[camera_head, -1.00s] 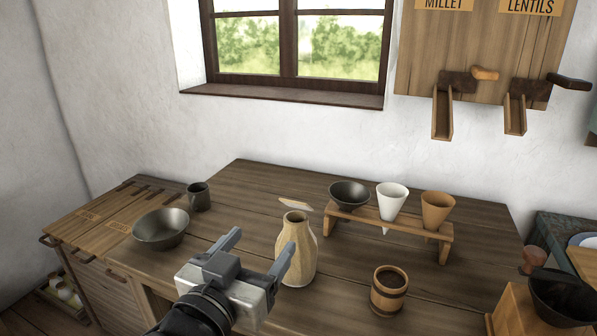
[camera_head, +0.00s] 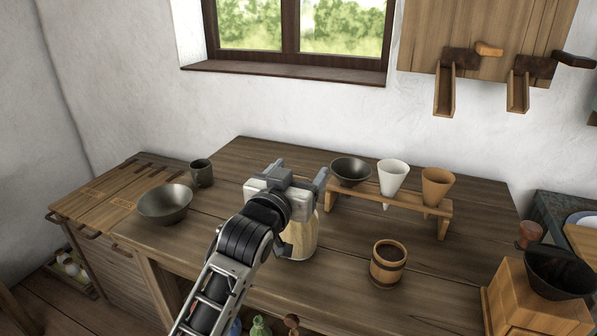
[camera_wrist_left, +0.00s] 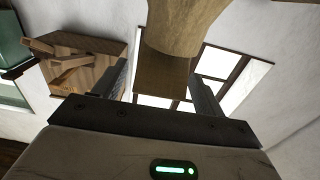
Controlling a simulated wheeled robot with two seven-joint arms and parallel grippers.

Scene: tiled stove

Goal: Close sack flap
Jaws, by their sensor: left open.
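The tan sack (camera_head: 301,238) stands upright on the wooden table. My left gripper (camera_head: 298,174) is over the sack's top and hides its mouth and flap in the head view. In the left wrist view, the sack's body (camera_wrist_left: 185,25) comes in from the top edge, upside down. A brown panel (camera_wrist_left: 163,78), which looks like the sack's flap, lies between the two spread fingers. My left gripper (camera_wrist_left: 160,88) is open; I cannot tell whether a finger touches the flap. My right gripper is not in view.
A rack (camera_head: 385,205) with several funnels stands right of the sack. A small wooden barrel cup (camera_head: 388,265) is at front right. A dark bowl (camera_head: 164,204) and a dark mug (camera_head: 202,173) stand at left. The table behind the gripper is clear.

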